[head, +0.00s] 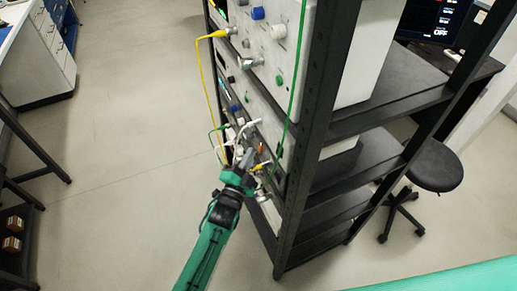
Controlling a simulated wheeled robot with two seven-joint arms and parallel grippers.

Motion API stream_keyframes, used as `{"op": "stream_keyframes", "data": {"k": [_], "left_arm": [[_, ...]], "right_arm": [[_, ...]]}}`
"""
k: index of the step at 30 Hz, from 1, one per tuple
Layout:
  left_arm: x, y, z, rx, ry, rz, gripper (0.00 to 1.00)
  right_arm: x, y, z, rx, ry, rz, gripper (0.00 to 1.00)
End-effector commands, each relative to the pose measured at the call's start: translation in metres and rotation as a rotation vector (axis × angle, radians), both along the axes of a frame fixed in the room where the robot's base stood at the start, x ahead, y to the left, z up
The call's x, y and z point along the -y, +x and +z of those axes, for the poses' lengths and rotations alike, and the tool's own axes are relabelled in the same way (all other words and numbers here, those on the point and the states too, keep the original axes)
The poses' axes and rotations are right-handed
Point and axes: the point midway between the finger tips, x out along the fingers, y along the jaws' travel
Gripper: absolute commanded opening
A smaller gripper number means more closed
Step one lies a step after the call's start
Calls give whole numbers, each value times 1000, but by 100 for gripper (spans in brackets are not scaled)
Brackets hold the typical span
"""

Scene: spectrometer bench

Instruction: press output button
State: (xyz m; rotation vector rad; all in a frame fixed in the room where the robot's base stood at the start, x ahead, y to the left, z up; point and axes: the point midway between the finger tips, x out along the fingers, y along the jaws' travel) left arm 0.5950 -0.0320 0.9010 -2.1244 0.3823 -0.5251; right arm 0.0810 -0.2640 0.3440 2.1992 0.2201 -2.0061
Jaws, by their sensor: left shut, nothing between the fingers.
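My left gripper (246,160) is shut and empty. Its arm comes up from the bottom of the head view, and its fingertips are close to the front panel of a lower instrument in the black rack. I cannot tell whether the fingertips touch the panel. The output button cannot be picked out; the gripper and cables crowd that part of the panel. The upper white instrument (345,50) has a blue knob (258,13), a grey-white knob (278,31) and a green knob (279,81) on its front. My right gripper is not in view.
A yellow cable (202,85) and a green cable (296,70) hang in front of the panels. A black stool (435,170) stands at right, near a monitor (436,18). The floor at left is clear between the rack and white cabinets (40,50).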

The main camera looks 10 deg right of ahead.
Motion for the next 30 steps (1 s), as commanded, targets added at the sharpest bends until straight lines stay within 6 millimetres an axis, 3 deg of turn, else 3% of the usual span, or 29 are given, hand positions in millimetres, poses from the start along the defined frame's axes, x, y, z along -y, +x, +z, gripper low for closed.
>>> {"op": "stream_keyframes", "data": {"k": [9, 24, 30], "left_arm": [[-3, -1, 0, 0, 1, 0, 0], [-49, -16, 1, 0, 2, 1, 0], [-58, -19, 1, 1, 0, 1, 0]], "right_arm": [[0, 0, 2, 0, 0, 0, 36], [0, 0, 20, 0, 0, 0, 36], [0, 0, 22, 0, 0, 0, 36]]}}
